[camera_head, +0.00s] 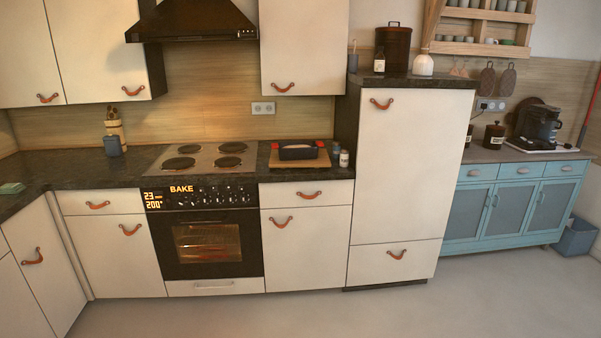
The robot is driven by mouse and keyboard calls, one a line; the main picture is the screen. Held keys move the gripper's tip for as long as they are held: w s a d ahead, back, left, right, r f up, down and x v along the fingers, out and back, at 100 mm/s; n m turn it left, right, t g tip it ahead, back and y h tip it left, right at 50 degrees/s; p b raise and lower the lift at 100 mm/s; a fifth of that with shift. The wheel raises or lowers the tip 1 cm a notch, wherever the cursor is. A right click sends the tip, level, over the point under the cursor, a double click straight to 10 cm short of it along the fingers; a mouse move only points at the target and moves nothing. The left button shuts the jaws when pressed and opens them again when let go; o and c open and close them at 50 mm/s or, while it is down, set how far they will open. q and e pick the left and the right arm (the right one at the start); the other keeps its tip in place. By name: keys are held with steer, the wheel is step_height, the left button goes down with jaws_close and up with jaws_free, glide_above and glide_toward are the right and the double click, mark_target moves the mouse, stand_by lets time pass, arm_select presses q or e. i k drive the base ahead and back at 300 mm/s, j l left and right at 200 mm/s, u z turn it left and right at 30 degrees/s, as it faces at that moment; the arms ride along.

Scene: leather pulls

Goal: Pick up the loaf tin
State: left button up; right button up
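A dark loaf tin (298,153) with reddish ends sits on a wooden board (322,162) on the dark countertop, just right of the stove. It looks upright; its inside is too small to make out. Neither of my grippers shows in the head view, and nothing touches the tin.
The stove top (208,159) has several black burners, above a lit oven (208,245). Small jars (344,158) stand close to the board's right. A tall cabinet (408,170) rises beyond them. The floor (300,315) in front is clear.

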mark_target(311, 153)
steer(key=i+l+u, duration=0.15)
steer(key=i, duration=0.35)
steer(key=i+l+u, duration=0.15)
steer(key=i, duration=0.35)
steer(key=i+l+u, duration=0.15)
steer(key=i, duration=0.35)
steer(key=i+l+u, duration=0.15)
steer(key=i+l, duration=0.2)
steer(key=i, duration=0.1)
